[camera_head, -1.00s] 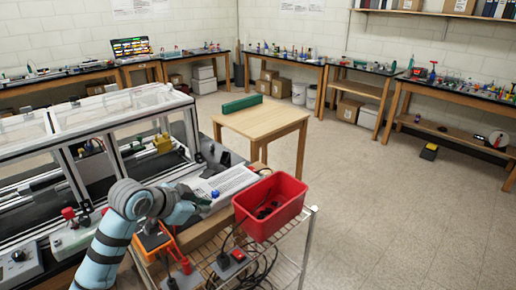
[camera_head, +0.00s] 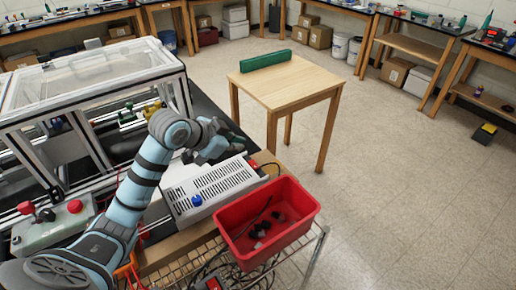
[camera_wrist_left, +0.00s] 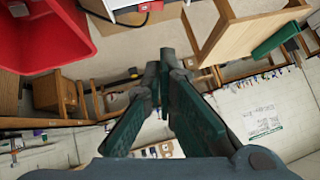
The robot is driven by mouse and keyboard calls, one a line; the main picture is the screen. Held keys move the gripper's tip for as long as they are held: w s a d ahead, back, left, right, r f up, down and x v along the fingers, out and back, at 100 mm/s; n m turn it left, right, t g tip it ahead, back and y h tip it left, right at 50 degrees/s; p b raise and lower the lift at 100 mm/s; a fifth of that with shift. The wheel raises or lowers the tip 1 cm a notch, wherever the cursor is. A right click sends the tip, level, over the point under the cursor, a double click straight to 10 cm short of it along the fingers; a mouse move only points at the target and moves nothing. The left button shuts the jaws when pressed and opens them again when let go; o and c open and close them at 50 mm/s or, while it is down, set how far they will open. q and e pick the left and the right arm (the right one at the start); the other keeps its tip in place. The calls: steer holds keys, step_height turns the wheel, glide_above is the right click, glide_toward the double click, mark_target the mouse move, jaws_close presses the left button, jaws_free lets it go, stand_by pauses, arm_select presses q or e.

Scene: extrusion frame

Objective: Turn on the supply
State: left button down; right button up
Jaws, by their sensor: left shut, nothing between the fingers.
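The supply (camera_head: 222,188) is a white vented box with a blue knob (camera_head: 196,200) on its near end. A small red part, perhaps a switch, shows at its far right end (camera_head: 252,163). My left gripper (camera_head: 236,143) is shut and empty, above the supply's far end. In the left wrist view the shut fingers (camera_wrist_left: 163,68) point away from me. A corner of the supply (camera_wrist_left: 112,6) with a red part (camera_wrist_left: 151,5) shows at the top edge there, apart from the fingers. My right gripper is not in view.
A red bin (camera_head: 268,232) with black parts stands right of the supply. A framed enclosure (camera_head: 95,85) stands to the left. A control box with red buttons (camera_head: 52,228) is at the lower left. A wooden table (camera_head: 285,85) with a green block (camera_head: 265,59) stands beyond.

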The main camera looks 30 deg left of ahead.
arm_select(q)
steer(key=s, duration=0.1)
glide_above(253, 166)
steer(key=f, duration=0.4)
steer(key=s+f, duration=0.1)
steer(key=f, duration=0.1)
steer(key=shift+d+f, duration=0.1)
steer(key=shift+d, duration=0.25)
steer(key=f, duration=0.3)
steer(key=shift+w+a+f, duration=0.25)
steer(key=shift+w+a, duration=0.1)
steer(key=shift+w, duration=0.05)
steer(key=shift+a+f, duration=0.2)
steer(key=shift+f, duration=0.1)
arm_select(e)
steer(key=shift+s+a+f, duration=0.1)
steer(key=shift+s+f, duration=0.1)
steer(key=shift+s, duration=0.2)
arm_select(q)
steer(key=shift+w+d+b, duration=0.1)
steer(key=shift+d+b, duration=0.05)
steer(key=shift+b, duration=0.2)
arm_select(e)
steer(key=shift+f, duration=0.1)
